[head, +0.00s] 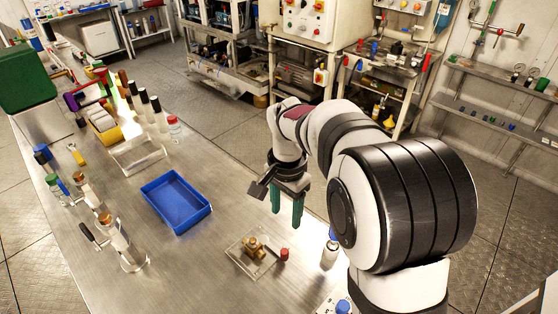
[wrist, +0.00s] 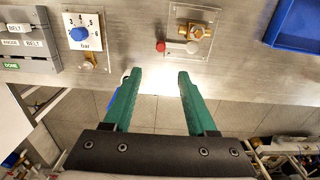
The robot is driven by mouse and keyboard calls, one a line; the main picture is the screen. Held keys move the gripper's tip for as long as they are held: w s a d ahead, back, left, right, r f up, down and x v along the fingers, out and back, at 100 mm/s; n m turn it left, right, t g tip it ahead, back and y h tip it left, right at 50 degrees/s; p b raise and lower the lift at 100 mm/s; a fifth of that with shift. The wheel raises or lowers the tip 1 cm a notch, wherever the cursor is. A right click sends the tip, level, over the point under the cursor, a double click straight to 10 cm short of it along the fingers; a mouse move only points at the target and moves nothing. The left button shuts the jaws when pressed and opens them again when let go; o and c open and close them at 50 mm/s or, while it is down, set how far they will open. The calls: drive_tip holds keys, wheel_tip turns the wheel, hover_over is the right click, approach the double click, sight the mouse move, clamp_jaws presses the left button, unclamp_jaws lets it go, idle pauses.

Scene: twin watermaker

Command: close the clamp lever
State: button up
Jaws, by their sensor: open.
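A lever with a black handle (head: 88,233) sticks out at an angle from the side of a clear upright cylinder (head: 122,246) at the left front of the bench. It looks like the clamp lever, but its exact position is too small to tell. My gripper (head: 287,222) has green fingers pointing down and hangs near the right edge of the bench, well to the right of the lever. In the wrist view its fingers (wrist: 154,76) are apart with nothing between them. The lever does not show in the wrist view.
A blue tray (head: 176,203) lies between the lever and my gripper. A brass fitting on a clear plate (head: 252,247), with a red cap (head: 284,254) beside it, is near the gripper. Small bottles stand along the left edge. A blue-knobbed dial (wrist: 80,33) shows in the wrist view.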

sight(284, 251)
wheel_tip(284, 251, down, 16)
drive_tip(key=shift+w+r, duration=0.1)
drive_tip(key=shift+w, duration=0.05)
clamp_jaws()
idle(1.4)
